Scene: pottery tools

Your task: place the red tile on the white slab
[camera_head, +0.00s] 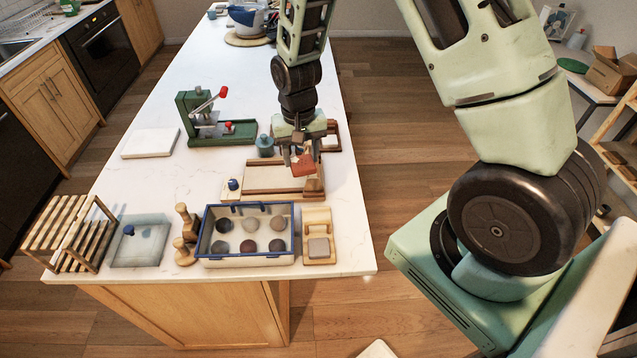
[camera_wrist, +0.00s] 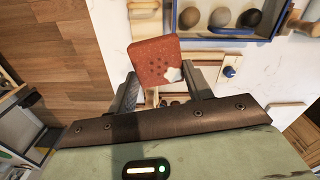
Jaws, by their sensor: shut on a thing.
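The red tile (camera_head: 303,166) is a square terracotta piece with small dark holes, held tilted in my gripper (camera_head: 300,150) above the wooden-framed tray (camera_head: 260,192). In the wrist view the red tile (camera_wrist: 158,62) sits between the two fingers of my gripper (camera_wrist: 165,88), with a pale patch at its lower right edge. The gripper is shut on it. The white slab (camera_head: 150,143) lies flat on the counter at the left, well away from the gripper, with nothing on it.
A blue-rimmed box of round samples (camera_head: 245,262), a wooden rack (camera_head: 72,235) and a glassy plate (camera_head: 140,243) line the front. The counter in front of the slab is bare.

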